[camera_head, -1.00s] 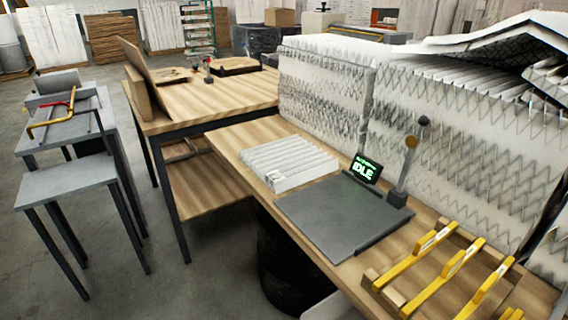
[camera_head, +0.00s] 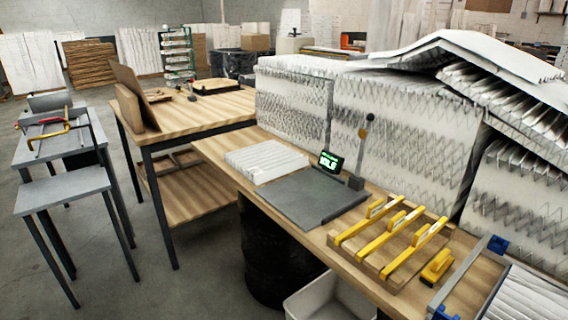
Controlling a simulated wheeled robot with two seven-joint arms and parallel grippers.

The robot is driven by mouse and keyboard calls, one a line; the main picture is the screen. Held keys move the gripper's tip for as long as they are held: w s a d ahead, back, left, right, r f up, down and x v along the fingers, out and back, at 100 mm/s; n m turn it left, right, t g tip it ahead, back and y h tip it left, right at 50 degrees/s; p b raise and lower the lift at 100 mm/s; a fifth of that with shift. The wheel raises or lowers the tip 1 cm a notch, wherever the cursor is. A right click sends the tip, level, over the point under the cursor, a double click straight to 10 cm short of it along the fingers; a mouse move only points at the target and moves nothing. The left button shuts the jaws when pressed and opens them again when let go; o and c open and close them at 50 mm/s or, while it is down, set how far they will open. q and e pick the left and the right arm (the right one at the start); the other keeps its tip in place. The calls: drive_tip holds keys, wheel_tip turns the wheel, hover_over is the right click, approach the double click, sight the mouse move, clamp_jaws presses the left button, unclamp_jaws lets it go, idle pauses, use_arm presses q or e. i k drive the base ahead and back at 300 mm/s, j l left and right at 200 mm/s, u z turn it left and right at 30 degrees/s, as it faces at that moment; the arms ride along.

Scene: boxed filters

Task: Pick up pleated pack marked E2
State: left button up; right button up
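A white pleated pack (camera_head: 265,160) lies flat on the wooden bench, left of a dark grey plate. No E2 mark can be read on it. Another pleated pack (camera_head: 527,300) shows at the lower right corner, cut off by the picture edge, beside a grey bar with blue ends. Its mark cannot be read either. Large stacks of white pleated material (camera_head: 400,140) stand along the back of the bench. Neither of my grippers is in view.
The grey plate (camera_head: 312,196) has a small lit display (camera_head: 331,161) and a post behind it. Yellow-handled bars (camera_head: 390,238) sit on a wooden rack, with a yellow block (camera_head: 437,266) to their right. A white bin (camera_head: 330,300) stands below. Grey tables (camera_head: 65,190) stand at left.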

sight(265, 161)
drive_tip(key=z, duration=0.45)
drive_tip(key=i+j+z, duration=0.1)
drive_tip(key=z, duration=0.35)
drive_tip(key=j+z, duration=0.15)
drive_tip(key=z, duration=0.3)
drive_tip(key=i+j+z, duration=0.1)
drive_tip(key=z, duration=0.3)
drive_tip(key=i+j, duration=0.1)
drive_tip(key=j, duration=0.6)
drive_tip(key=i+j, duration=0.1)
drive_tip(key=j, duration=0.65)
drive_tip(key=i+j, duration=0.1)
drive_tip(key=j, duration=0.6)
drive_tip(key=i+j, duration=0.1)
drive_tip(key=j, duration=0.65)
drive_tip(key=i+j, duration=0.1)
drive_tip(key=j, duration=0.6)
drive_tip(key=i+j, duration=0.1)
drive_tip(key=j, duration=0.65)
drive_tip(key=i+j, duration=0.1)
drive_tip(key=j, duration=0.6)
